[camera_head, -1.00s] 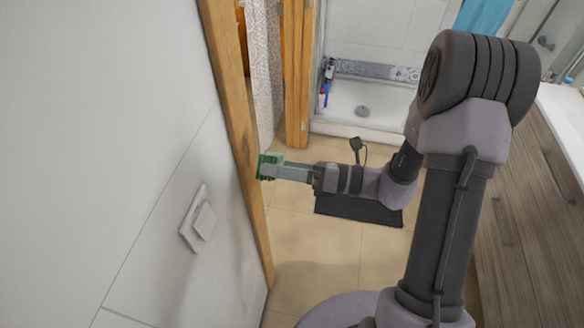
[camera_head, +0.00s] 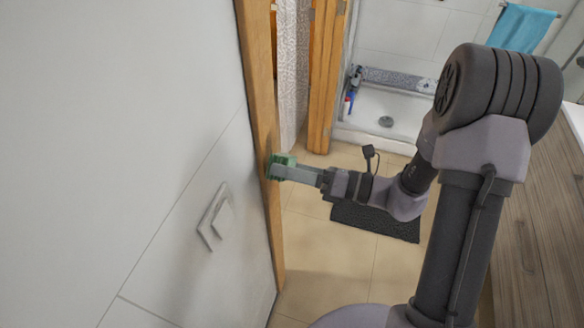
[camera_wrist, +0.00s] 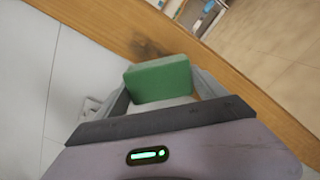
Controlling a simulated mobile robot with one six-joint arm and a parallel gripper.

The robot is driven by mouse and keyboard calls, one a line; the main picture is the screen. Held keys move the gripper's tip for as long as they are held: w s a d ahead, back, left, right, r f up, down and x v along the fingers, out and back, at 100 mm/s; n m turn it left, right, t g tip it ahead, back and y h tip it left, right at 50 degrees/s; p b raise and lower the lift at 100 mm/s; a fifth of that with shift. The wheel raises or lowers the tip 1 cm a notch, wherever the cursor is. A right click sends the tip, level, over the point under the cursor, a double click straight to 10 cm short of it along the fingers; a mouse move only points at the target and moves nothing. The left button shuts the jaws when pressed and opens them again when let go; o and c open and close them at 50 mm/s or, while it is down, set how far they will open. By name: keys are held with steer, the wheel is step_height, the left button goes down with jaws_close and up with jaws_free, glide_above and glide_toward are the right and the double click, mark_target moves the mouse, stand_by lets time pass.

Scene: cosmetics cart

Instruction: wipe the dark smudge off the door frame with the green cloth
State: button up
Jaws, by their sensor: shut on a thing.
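My gripper (camera_head: 283,168) is shut on the green cloth (camera_wrist: 160,80), which looks like a thick folded block between the fingers. In the head view the cloth (camera_head: 282,160) is at the edge of the wooden door frame (camera_head: 262,100), overlapping it in the picture. In the wrist view the door frame (camera_wrist: 100,25) runs diagonally behind the cloth. Whether the cloth touches the wood is hard to tell.
A white wall with a light switch (camera_head: 214,218) is left of the frame. A dark mat (camera_head: 375,220) lies on the tiled floor beneath my arm. A wooden cabinet (camera_head: 540,220) stands at the right, and a shower tray (camera_head: 400,115) is at the back.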

mark_target(291, 158)
steer(key=shift+x, duration=0.85)
steer(key=shift+w, duration=0.1)
steer(key=shift+w+d+p, duration=0.15)
steer(key=shift+w+d, duration=0.05)
steer(key=shift+w, duration=0.25)
steer(key=shift+w+d+p, duration=0.15)
steer(key=shift+w+d, duration=0.1)
steer(key=shift+w, duration=0.2)
steer(key=shift+w+d, duration=0.2)
steer(key=shift+w, duration=0.7)
steer(key=shift+r+p, duration=0.95)
steer(key=shift+p, duration=0.05)
steer(key=shift+s+a, duration=0.25)
steer(key=shift+s, duration=0.35)
steer(key=shift+s+a, duration=0.2)
steer(key=shift+s, duration=0.45)
steer(key=shift+s+a, duration=0.25)
steer(key=shift+s, duration=0.35)
steer(key=shift+r+p, duration=1)
steer(key=shift+w+d+f, duration=0.1)
steer(key=shift+w+d, duration=0.2)
steer(key=shift+w, duration=0.3)
steer(key=shift+w+d, duration=0.25)
steer(key=shift+w, duration=0.4)
steer(key=shift+w+d+f, duration=0.1)
steer(key=shift+w+d, duration=0.2)
steer(key=shift+w, duration=0.3)
